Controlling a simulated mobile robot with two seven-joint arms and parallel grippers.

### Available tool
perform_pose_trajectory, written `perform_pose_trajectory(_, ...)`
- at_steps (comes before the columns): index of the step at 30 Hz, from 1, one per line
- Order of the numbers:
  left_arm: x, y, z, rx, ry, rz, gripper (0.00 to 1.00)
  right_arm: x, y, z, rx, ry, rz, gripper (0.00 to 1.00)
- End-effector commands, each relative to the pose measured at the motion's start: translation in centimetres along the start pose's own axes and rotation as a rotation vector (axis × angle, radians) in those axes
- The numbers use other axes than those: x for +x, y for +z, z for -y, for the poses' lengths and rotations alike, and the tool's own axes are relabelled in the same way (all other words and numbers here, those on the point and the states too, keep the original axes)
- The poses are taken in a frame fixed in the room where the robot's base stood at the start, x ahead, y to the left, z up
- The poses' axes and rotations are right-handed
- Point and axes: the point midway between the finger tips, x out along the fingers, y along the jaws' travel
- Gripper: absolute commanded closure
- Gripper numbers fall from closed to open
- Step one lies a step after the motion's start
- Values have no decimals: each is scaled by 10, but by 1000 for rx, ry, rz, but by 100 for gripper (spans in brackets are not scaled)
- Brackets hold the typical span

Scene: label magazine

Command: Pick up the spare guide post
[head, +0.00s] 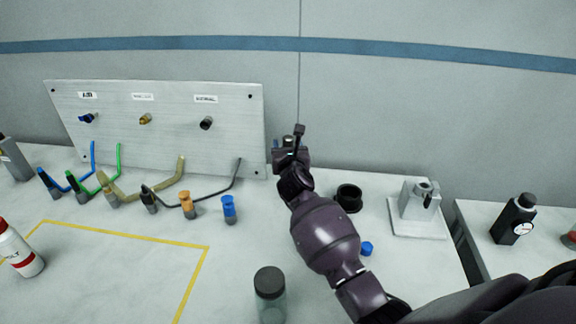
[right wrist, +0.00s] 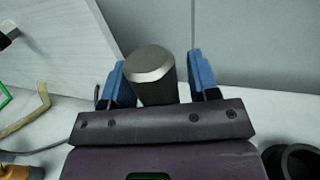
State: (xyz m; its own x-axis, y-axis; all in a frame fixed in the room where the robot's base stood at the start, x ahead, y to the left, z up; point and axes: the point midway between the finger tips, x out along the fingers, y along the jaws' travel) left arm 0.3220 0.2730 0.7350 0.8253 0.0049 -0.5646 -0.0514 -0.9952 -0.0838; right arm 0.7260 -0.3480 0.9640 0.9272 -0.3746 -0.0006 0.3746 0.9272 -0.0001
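The guide post, a grey metal cylinder with a bevelled top (right wrist: 151,78), stands between the two blue-padded fingers of my right gripper (right wrist: 162,80) in the right wrist view. A gap shows between the post and the right-hand finger; the left-hand finger is close to the post, and I cannot tell if it touches. The fingers look open around it. In the head view my right gripper (head: 290,143) is at the back of the table, right of the labelled panel, and mostly hides the post. My left gripper is not in view.
The upright panel (head: 160,125) with several fittings stands left of the gripper. Bent hoses and coloured plugs lie before it. A black ring (head: 348,197), a blue cap (head: 366,249) and a metal block fixture (head: 417,203) are to the right. A dark-lidded jar (head: 270,285) stands in front.

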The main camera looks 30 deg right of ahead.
Motion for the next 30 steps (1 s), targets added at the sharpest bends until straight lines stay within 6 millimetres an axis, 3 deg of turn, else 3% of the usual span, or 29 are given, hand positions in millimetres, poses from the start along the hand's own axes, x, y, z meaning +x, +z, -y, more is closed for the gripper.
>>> perform_pose_trajectory(1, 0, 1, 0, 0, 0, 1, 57, 0, 0, 0, 0, 0, 0, 53)
perform_pose_trajectory(10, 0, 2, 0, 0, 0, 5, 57, 0, 0, 0, 0, 0, 0, 99)
perform_pose_trajectory(20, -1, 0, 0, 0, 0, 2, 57, 0, 6, 0, 1, 0, 4, 100)
perform_pose_trajectory(26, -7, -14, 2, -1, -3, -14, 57, 0, 39, 0, 1, 1, 11, 100)
perform_pose_trajectory(30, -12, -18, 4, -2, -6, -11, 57, 0, 74, 0, 2, 0, 12, 100)
